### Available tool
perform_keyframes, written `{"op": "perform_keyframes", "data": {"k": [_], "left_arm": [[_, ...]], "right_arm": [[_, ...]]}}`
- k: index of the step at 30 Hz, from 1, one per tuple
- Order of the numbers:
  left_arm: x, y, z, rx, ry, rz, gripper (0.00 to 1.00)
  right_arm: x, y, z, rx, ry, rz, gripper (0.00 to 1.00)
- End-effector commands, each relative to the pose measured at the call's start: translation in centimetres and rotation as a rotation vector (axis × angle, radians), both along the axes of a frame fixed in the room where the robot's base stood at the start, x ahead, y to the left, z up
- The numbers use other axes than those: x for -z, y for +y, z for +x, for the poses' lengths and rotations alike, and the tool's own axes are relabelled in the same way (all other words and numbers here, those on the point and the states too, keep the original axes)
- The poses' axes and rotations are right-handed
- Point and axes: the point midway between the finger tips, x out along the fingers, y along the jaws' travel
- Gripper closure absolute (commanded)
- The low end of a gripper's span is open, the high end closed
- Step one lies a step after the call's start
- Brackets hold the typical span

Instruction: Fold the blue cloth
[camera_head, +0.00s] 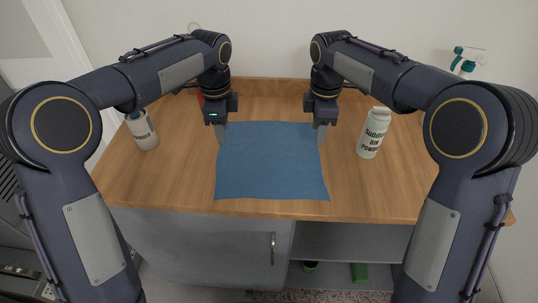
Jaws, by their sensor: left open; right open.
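The blue cloth (270,165) lies spread out and flat on the wooden counter, with its front edge close to the counter's front edge. My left gripper (222,137) points down at the cloth's left edge, near its far left corner. My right gripper (320,135) points down at the cloth's right edge, near its far right corner. Both grippers are open. I cannot tell whether the fingertips touch the cloth. The far corners are partly hidden by the grippers.
A whitish bottle (142,130) stands on the counter at the left. A pale green bottle with dark lettering (374,133) stands right of the cloth. A red object (200,97) is partly hidden behind my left gripper. The wooden counter (180,185) is bare around the cloth.

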Motion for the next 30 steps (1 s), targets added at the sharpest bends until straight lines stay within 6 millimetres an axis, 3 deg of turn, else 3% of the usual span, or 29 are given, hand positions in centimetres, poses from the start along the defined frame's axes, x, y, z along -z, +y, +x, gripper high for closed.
{"op": "perform_keyframes", "data": {"k": [13, 30], "left_arm": [[6.4, 0.1, -0.1, -0.004, 0.003, 0.0, 0.58], [7.9, 0.1, -0.1, -0.005, 0.0, -0.001, 0.58]], "right_arm": [[6.3, -0.1, -0.1, 0.004, 0.002, 0.001, 0.58], [7.9, -0.1, -0.1, 0.005, 0.0, 0.002, 0.58]]}}
